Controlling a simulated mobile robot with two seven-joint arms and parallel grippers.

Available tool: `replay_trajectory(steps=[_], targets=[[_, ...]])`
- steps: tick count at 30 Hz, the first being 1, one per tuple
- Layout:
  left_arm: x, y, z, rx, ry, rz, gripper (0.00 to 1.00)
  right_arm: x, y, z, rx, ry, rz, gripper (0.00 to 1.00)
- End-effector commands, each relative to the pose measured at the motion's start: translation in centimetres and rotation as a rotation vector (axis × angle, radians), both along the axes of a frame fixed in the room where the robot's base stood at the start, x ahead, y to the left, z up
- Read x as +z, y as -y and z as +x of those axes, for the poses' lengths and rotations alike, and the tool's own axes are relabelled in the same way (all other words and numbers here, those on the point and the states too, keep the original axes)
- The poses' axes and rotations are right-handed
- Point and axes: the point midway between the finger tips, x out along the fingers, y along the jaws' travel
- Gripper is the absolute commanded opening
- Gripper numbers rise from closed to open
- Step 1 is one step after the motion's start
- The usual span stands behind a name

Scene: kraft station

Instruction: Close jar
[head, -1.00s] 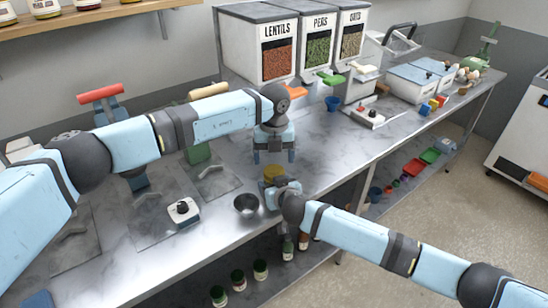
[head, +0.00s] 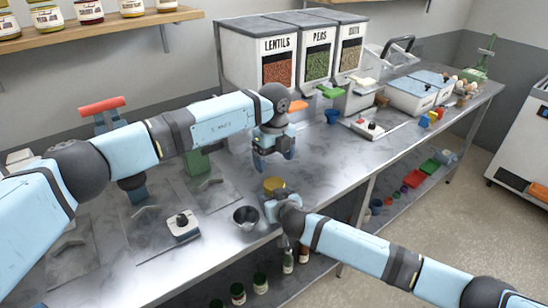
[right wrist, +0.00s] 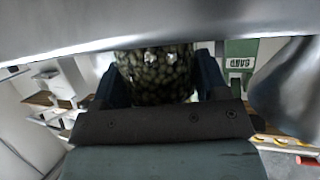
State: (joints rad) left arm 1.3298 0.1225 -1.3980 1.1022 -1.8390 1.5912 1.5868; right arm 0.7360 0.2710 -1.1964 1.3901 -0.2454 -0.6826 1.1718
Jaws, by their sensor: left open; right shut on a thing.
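My right gripper (head: 270,203) is shut on a jar. The right wrist view shows the clear jar (right wrist: 160,75) upright between its two blue fingers, with dark greenish rounded pieces inside. In the head view a round yellow top (head: 274,184) shows at that gripper, near the front of the counter. I cannot tell whether it is a lid seated on the jar. My left gripper (head: 274,156) is open and empty, pointing down, above and apart from the yellow top. The right gripper hides most of the jar in the head view.
A metal bowl (head: 246,218) stands just left of my right gripper at the counter's front edge. A white device with a black knob (head: 183,226) is further left. Food dispensers (head: 278,44) stand behind. Several jars (head: 238,294) are on the lower shelf.

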Motion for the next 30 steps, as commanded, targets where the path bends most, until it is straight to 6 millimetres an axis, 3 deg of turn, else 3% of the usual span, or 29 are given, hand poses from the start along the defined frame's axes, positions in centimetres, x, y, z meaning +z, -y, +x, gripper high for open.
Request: replay_trajectory(steps=[5,18,27,28,30], targets=[[-1.5,0.0,-0.1,-0.001,-0.002,0.001,0.82,-0.1,0.0,0.0,-0.001,-0.001,-0.001,0.01],[-7.5,0.0,-0.1,0.0,-0.001,0.0,0.82,-0.1,0.0,0.0,-0.001,-0.001,-0.001,0.01],[-7.9,0.0,-0.1,-0.001,-0.001,0.001,0.82,-0.1,0.0,0.0,-0.001,-0.001,-0.001,0.01],[-7.9,0.0,-0.1,-0.001,0.0,0.0,0.8,-0.1,0.0,0.0,-0.001,-0.001,-0.001,0.01],[-7.9,0.0,-0.1,-0.001,0.0,0.0,0.64,-0.1,0.0,0.0,-0.001,-0.001,-0.001,0.01]])
